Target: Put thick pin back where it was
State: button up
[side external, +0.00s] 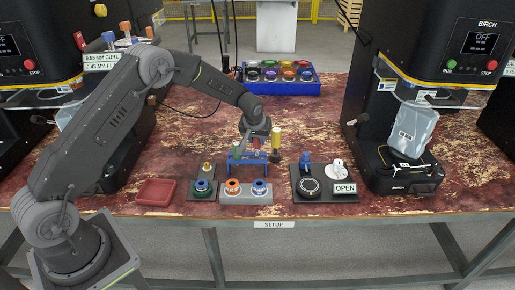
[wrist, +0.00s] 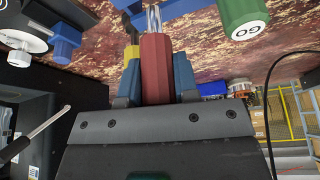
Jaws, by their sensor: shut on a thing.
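My gripper (side external: 256,143) is low over the blue rack (side external: 256,158) near the front of the table. In the wrist view its blue fingers (wrist: 157,80) are shut on a red-handled pin (wrist: 157,65), whose silver tip end shows beyond the handle. No label on it is readable, so I cannot tell its thickness. A green-handled pin marked GO (wrist: 243,18) is apart from the fingers; in the side view a green handle (side external: 236,150) is at the rack's left. Whether the held pin touches the rack is hidden.
A yellow-handled tool (side external: 276,138) stands close at the rack's right. In front are a grey block (side external: 246,198) with orange and blue rings, and a black fixture by the OPEN sign (side external: 345,188). A red tray (side external: 156,191) lies left. The table behind is mostly clear.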

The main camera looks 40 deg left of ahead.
aim_at(258, 147)
jog(key=shift+f, duration=1.85)
jog(key=shift+f, duration=0.35)
jog(key=o, duration=0.9)
jog(key=shift+c, duration=0.2)
